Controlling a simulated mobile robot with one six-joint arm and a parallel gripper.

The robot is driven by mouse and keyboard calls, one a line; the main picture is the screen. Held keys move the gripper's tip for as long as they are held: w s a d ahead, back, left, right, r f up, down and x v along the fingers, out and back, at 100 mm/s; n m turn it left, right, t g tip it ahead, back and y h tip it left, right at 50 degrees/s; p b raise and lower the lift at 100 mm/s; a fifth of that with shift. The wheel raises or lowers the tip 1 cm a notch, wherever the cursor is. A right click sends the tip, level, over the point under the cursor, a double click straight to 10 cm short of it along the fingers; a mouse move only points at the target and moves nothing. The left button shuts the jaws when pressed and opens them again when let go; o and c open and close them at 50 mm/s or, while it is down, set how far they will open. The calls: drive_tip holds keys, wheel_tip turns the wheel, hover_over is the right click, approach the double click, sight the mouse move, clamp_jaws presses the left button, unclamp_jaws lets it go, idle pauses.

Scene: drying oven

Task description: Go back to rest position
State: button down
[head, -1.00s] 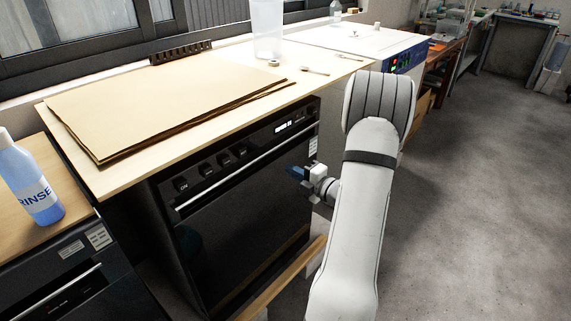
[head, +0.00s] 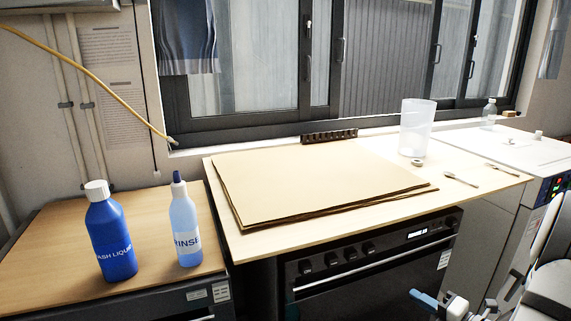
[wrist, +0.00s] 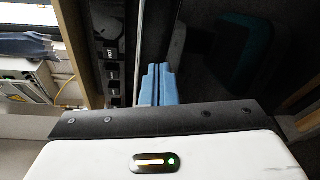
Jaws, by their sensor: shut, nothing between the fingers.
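My gripper (head: 424,299) shows at the lower right of the head view, in front of the black oven (head: 370,281). Its blue fingers are together with nothing between them, and they also show in the wrist view (wrist: 158,84). The oven's door is closed, with its knobs and lit display on the top panel. The fingers are near the oven front; I cannot tell the exact gap. Part of my white arm is cut off at the right edge of the head view.
A blue wash bottle (head: 108,235) and a rinse bottle (head: 185,225) stand on the left cabinet. A white appliance (head: 525,155) stands at the right.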

drive_tip(key=s+a+r+n+g+p, duration=0.3)
drive_tip(key=a+r+n+g, duration=0.1)
drive_tip(key=a+n, duration=0.35)
drive_tip(key=s+a+r+n+g+y+p, duration=0.1)
drive_tip(key=s+a+r+n+g+p, duration=0.15)
drive_tip(key=a+r+n+g, duration=0.4)
drive_tip(key=s+a+r+n+g+p, duration=0.2)
drive_tip(key=s+a+r+n, duration=0.1)
drive_tip(key=a+n, duration=0.55)
drive_tip(key=s+r+n+h+p, duration=0.3)
drive_tip(key=r+n+h, duration=0.1)
drive_tip(key=n, duration=0.7)
drive_tip(key=s+r+n+h+p, duration=0.4)
drive_tip(key=r+n, duration=0.3)
drive_tip(key=n, duration=0.5)
drive_tip(key=shift+d+h, duration=0.3)
drive_tip(key=shift+h, duration=0.3)
